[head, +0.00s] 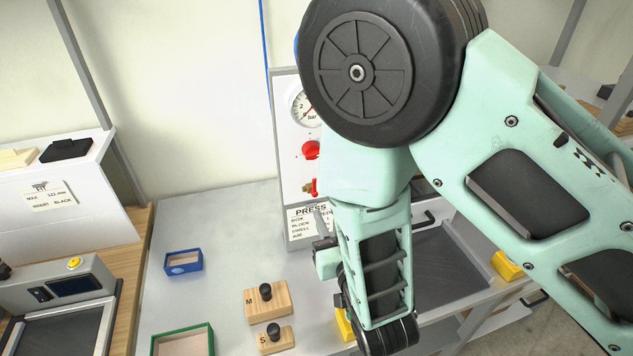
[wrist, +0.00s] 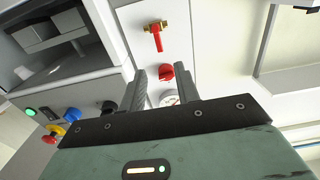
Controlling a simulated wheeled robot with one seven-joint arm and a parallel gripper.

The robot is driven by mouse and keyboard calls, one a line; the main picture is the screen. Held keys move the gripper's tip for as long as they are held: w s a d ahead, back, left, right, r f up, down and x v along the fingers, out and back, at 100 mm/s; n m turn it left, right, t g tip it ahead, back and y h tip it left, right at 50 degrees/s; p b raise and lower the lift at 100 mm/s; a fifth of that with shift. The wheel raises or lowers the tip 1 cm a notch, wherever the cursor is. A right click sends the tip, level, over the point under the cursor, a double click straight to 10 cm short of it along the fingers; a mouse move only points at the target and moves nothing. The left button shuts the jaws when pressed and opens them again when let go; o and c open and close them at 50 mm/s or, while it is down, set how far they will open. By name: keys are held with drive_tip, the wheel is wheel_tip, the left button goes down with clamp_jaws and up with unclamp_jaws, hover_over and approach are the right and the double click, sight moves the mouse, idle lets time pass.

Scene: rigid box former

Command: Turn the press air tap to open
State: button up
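The press panel (head: 291,150) stands upright at the back of the bench. The air tap (wrist: 156,35) has a brass body and a red lever. In the wrist view its lever points down the picture, towards a round red knob (wrist: 166,73). In the head view the tap (head: 311,187) is partly hidden by my arm. My gripper (wrist: 163,70) is open and empty, its two dark fingers apart and facing the panel. In the wrist view the tap lies beyond the fingertips, with no visible contact. My arm hides most of the gripper in the head view.
A pressure gauge (head: 303,108) sits above the red knob (head: 311,150). Wooden blocks with black knobs (head: 267,300), a blue tray (head: 183,271) and a green tray (head: 182,331) are on the bench. Coloured buttons (wrist: 73,114) show at left in the wrist view.

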sight(315, 183)
drive_tip(key=p+x, duration=0.4)
drive_tip(key=x, duration=0.6)
clamp_jaws()
